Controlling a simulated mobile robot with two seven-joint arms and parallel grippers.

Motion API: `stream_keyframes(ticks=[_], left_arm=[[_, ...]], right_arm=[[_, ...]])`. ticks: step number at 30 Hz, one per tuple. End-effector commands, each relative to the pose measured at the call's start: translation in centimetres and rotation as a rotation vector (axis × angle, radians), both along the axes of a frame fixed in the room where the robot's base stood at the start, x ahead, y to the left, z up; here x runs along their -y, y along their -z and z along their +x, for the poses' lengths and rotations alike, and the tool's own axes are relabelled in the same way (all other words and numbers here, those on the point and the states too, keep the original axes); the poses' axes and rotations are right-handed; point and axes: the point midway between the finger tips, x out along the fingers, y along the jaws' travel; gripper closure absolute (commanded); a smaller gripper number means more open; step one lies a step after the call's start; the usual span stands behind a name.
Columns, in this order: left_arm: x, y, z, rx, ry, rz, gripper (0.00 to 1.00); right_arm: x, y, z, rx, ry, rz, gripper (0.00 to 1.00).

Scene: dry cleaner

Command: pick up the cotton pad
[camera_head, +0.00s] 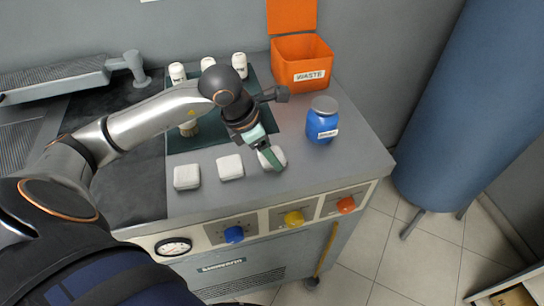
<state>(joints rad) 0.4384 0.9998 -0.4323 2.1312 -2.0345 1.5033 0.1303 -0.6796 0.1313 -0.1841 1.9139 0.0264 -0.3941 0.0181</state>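Three white cotton pads lie in a row near the front of the grey counter: a left pad (187,177), a middle pad (230,167) and a right pad (278,153). My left gripper (271,157) points down at the right pad, and its green-grey finger overlaps that pad in the picture. The finger hides part of the pad. I cannot tell whether the gripper is closed on it or whether the pad is still on the counter. The left and middle pads are clear of the gripper. My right gripper is out of view.
A blue jar (322,124) with a grey lid stands right of the gripper. An orange waste bin (302,66) with its lid up is behind. Several white-capped bottles (239,64) stand on a dark green mat (207,142). A brush (189,129) is partly behind my arm.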

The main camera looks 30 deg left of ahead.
Motion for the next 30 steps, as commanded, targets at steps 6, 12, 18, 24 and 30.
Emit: stream_keyframes(ticks=[6,12,18,24,30], left_arm=[[0.0,-0.1,0.0,0.001,0.000,0.001,0.83],[0.0,-0.9,0.1,0.002,-0.001,0.001,0.83],[0.3,-4.2,-0.6,0.009,0.004,0.002,0.83],[1.8,-9.3,-4.6,0.011,0.005,0.003,0.83],[3.6,-10.9,-9.2,0.009,0.003,0.002,0.83]], right_arm=[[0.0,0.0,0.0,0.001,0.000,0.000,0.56],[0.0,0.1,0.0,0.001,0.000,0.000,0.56],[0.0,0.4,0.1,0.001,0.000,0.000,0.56],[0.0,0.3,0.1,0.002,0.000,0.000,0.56],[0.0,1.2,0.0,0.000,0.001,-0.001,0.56]])
